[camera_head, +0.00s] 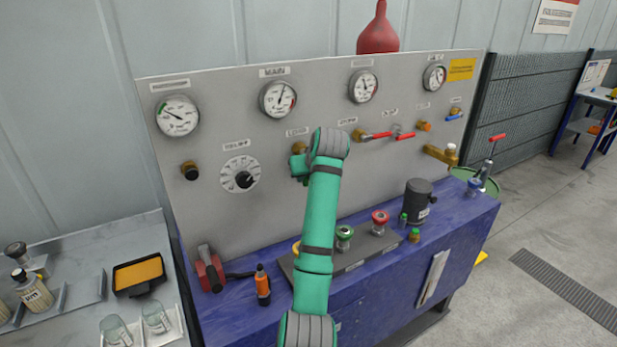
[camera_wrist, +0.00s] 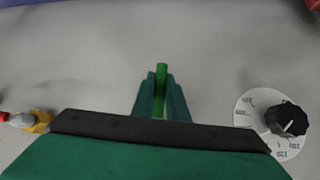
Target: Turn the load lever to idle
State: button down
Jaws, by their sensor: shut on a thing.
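The load lever shows in the wrist view as a slim green bar (camera_wrist: 161,74) between the fingertips. In the head view its brass fitting (camera_head: 299,148) shows under a label on the grey panel, and my arm hides most of the lever. My gripper (camera_head: 298,166) is at the panel just below that fitting. In the wrist view my gripper (camera_wrist: 161,95) is shut on the lever, with its tip sticking out past the fingers. I cannot tell the lever's exact angle against its markings.
A black dial knob (camera_head: 243,179) is left of my gripper. Red-handled valves (camera_head: 376,136) are to its right. Gauges line the panel (camera_head: 220,95) above. Green and red knobs (camera_head: 380,217) and a dark cylinder (camera_head: 418,200) stand on the blue bench below.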

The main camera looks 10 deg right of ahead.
jog(key=shift+a, duration=0.25)
jog(key=c, duration=1.8)
grip_release()
jog(key=shift+o, duration=0.2)
jog(key=shift+d, duration=0.15)
